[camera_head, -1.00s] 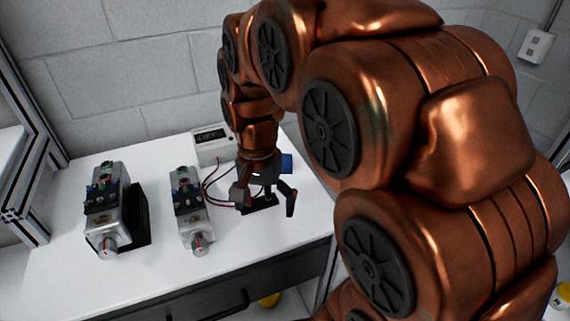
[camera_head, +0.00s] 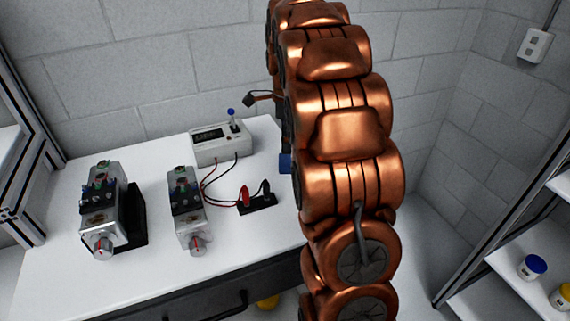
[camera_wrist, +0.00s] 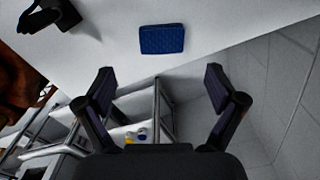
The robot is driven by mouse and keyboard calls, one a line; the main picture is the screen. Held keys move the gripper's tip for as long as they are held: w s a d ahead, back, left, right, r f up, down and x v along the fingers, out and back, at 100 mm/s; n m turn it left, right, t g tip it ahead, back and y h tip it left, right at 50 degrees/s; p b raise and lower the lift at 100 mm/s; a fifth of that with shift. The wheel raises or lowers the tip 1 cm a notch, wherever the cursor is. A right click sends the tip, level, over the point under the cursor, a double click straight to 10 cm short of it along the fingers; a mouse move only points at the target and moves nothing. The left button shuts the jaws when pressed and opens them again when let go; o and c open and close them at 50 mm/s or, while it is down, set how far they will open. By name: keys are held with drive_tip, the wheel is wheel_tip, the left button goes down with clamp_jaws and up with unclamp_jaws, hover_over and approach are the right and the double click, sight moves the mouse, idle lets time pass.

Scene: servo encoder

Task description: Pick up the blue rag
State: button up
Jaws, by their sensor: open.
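The blue rag (camera_wrist: 162,39) lies on the white table (camera_wrist: 225,25) near its edge in the wrist view, looking like a flat quilted rectangle. In the head view only a small part of the blue rag (camera_head: 285,163) shows at the left of my arm, which hides the rest. My gripper (camera_wrist: 158,78) is open and empty, its two fingers spread wide. The rag appears beyond the fingertips, between their lines and not touching them. In the head view my gripper is mostly hidden behind my arm; one dark finger sticks out to the left.
Two grey motor units (camera_head: 104,208) (camera_head: 187,208) stand on the table's left half. A white meter box (camera_head: 222,145) is at the back, wired to a black base (camera_head: 257,202) with red and black clips. A shelf with jars (camera_head: 532,267) is at the right.

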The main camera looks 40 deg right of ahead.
sight(285, 160)
drive_tip(key=shift+w+f+p, duration=0.2)
drive_tip(key=shift+f+p, duration=0.9)
drive_tip(key=shift+f, duration=2.65)
drive_tip(key=c, duration=1.1)
drive_tip(key=shift+r, duration=0.15)
